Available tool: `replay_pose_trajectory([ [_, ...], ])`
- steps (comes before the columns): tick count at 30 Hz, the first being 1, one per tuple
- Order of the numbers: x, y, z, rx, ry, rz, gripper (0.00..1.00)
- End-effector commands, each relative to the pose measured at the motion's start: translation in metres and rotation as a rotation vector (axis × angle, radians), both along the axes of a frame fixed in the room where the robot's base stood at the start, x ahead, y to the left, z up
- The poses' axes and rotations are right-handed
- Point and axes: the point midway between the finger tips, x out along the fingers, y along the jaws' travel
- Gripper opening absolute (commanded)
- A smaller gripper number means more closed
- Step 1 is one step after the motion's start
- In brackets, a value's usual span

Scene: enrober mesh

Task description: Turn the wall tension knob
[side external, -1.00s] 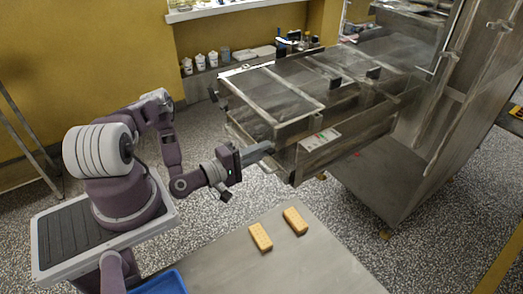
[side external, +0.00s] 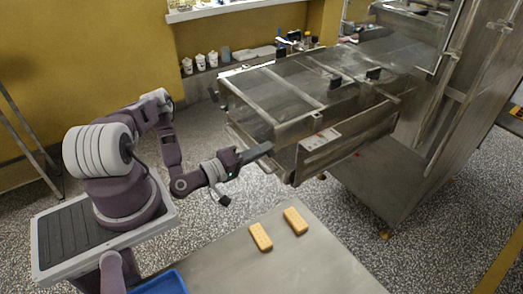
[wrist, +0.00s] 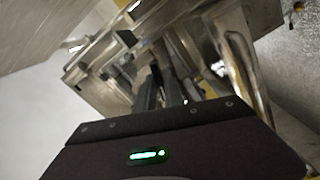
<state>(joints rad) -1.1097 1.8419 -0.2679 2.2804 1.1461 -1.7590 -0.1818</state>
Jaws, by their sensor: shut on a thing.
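The steel enrober (side external: 262,120) stands at the centre right, with mesh panels on top. My gripper (side external: 268,148) reaches its near left end, fingers pointing at the end wall. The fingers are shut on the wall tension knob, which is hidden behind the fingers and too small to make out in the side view. In the wrist view the dark fingers (wrist: 165,88) run forward among steel brackets and bars of the machine (wrist: 235,50); the knob does not show clearly there.
A steel table (side external: 290,265) in front bears two tan biscuit-like blocks (side external: 261,237) (side external: 295,221). A blue tray (side external: 163,283) is at its left edge. White pots (side external: 200,63) stand on a back shelf.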

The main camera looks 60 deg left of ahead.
Motion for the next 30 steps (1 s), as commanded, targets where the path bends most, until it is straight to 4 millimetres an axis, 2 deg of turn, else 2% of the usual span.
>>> replay_pose_trajectory([
  [15,-0.0001,-0.0002,-0.0001,0.200,0.000,-0.001,0.00],
  [30,-0.0001,-0.0002,-0.0002,0.327,0.001,-0.001,0.00],
])
